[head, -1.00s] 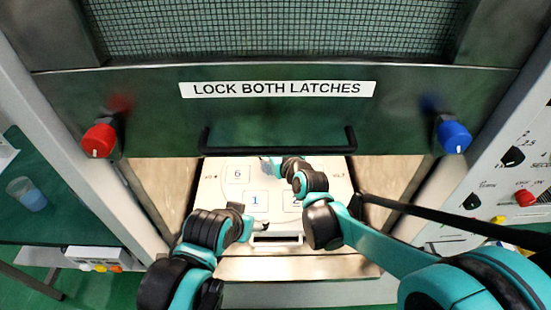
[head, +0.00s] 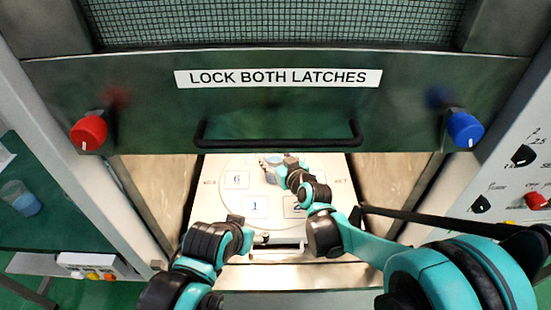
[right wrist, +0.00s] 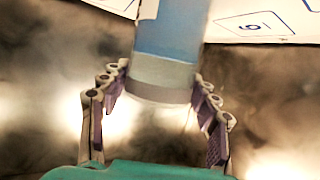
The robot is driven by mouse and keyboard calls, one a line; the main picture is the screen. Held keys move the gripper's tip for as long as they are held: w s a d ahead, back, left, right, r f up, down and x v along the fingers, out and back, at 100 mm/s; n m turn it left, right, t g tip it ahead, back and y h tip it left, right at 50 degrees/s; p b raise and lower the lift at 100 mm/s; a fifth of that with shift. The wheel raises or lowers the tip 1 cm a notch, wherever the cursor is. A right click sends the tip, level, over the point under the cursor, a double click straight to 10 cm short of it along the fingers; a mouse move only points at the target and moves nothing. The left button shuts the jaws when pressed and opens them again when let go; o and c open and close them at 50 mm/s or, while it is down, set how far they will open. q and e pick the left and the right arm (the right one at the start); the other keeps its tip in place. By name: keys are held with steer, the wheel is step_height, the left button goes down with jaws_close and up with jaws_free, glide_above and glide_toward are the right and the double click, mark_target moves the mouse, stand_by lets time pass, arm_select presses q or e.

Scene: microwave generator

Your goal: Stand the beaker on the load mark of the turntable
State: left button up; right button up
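A beaker with blue contents (right wrist: 168,40) is between the fingers of my right gripper (right wrist: 158,85) in the right wrist view. The fingers press on both sides near its grey base. In the head view my right gripper (head: 278,162) reaches over the back of the white turntable (head: 215,205), with a bit of the beaker (head: 300,161) behind it. Marks 1, 2 and 6 show on the turntable; the arm hides others, and I cannot tell which is the load mark. My left gripper (head: 262,238) is low at the front of the turntable; its fingers are too small to read.
The raised door (head: 275,105) with a black handle (head: 280,143) hangs above the opening. A red latch knob (head: 88,132) and a blue one (head: 465,130) flank it. Another beaker of blue liquid (head: 22,200) stands on the left table. A control panel (head: 500,190) is at right.

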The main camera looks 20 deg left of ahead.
steer(key=shift+o, duration=0.5)
steer(key=shift+r, duration=0.3)
steer(key=p+v, duration=0.4)
steer(key=v, duration=0.8)
steer(key=shift+f, duration=0.15)
steer(key=shift+d, duration=0.1)
